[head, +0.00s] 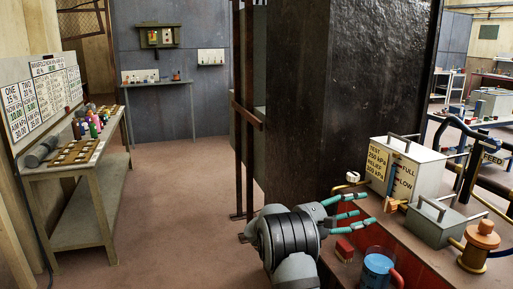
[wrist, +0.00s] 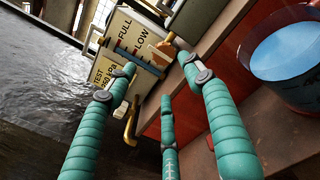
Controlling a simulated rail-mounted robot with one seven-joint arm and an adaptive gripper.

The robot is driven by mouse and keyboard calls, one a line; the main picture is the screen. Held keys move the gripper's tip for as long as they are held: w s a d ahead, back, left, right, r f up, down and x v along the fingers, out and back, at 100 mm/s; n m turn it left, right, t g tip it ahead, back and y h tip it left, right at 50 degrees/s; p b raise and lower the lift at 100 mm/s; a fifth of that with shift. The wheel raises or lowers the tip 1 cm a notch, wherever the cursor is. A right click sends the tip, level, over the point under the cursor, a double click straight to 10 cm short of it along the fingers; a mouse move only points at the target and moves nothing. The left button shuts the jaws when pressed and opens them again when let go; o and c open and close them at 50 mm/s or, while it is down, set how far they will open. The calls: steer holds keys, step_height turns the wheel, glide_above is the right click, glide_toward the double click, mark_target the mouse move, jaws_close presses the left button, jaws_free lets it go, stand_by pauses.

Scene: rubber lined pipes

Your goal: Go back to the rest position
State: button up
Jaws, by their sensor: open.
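My gripper (head: 352,208) has teal ribbed fingers and is at the right of the head view, over the near edge of the red-fronted bench (head: 376,259). In the wrist view my gripper (wrist: 158,88) has its fingers spread apart with nothing between them. It points toward a pale tank box (head: 405,169) with FULL and LOW marks and a yellow TEST label, and is apart from it. The tank box also shows in the wrist view (wrist: 133,43).
A dark pillar (head: 318,95) rises behind. An orange-capped fitting (head: 480,242) stands at right. The floor (head: 185,190) at left is clear, beyond it a side table (head: 78,158).

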mark_target(386, 206)
steer(key=d, duration=0.4)
steer(key=shift+w+d+r, duration=0.1)
steer(key=shift+d+r, duration=0.1)
steer(key=shift+d, duration=0.1)
steer(key=shift+w+d+f, duration=0.15)
steer(key=shift+w+d, duration=0.1)
steer(key=shift+w, duration=0.05)
steer(key=shift+d, duration=0.15)
steer(key=shift+f, duration=0.1)
